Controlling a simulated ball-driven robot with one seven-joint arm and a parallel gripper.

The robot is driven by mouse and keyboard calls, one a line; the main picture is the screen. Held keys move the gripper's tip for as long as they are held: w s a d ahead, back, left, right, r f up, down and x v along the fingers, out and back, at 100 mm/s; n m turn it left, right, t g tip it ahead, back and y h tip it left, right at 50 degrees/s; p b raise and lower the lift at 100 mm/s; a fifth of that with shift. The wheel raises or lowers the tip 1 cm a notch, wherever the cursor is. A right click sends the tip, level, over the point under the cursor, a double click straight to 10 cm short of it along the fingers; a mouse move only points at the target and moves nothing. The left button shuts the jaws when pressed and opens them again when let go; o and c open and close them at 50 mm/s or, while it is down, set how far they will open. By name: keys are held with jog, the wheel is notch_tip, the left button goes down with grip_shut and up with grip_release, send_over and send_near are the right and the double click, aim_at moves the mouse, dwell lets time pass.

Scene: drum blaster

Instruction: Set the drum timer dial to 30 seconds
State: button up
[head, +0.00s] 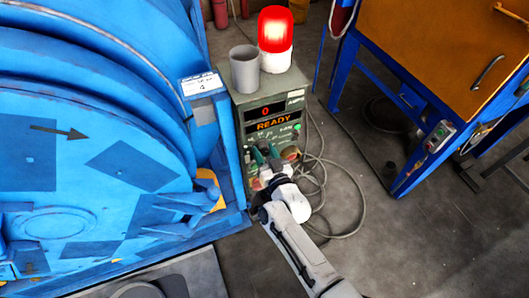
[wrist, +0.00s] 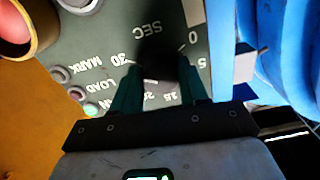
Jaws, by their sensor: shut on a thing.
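The drum timer dial (wrist: 160,48) is a dark knob on the green control panel (wrist: 110,32) in the wrist view. Printed around it are SEC and numbers including 0, 5 and 15, seen rotated. My gripper (wrist: 160,82) has its two dark green fingers on either side of the knob and is shut on it. In the head view my gripper (head: 265,157) is at the front of the control box (head: 241,125) and hides the dial. The display (head: 273,124) reads READY, with a red digit above. I cannot make out the dial's exact setting.
A lit red beacon (head: 275,30) and a grey cup (head: 244,69) stand on the box. The big blue drum machine (head: 80,140) is close on the left. Cables (head: 322,190) lie on the floor at right. An orange-and-blue cabinet (head: 430,45) stands farther right.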

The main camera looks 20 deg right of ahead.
jog(key=o, duration=1)
jog(key=shift+o, duration=0.2)
jog(key=shift+s, duration=0.1)
jog(key=s+p, duration=0.2)
jog(key=s, duration=0.8)
jog(key=shift+s+p, duration=0.35)
jog(key=s+d+r+g, duration=0.1)
jog(key=s+d+g, duration=0.1)
jog(key=s+g, duration=0.3)
jog(key=s+d+r+g+b, duration=0.1)
jog(key=s+d+g, duration=0.2)
jog(key=s, duration=1)
jog(key=s+d+r+g, duration=0.1)
jog(key=s+d+g, duration=0.2)
jog(key=s+g, duration=0.6)
jog(key=shift+s+r+n, duration=0.3)
jog(key=shift+s+r, duration=0.05)
jog(key=shift+s, duration=0.15)
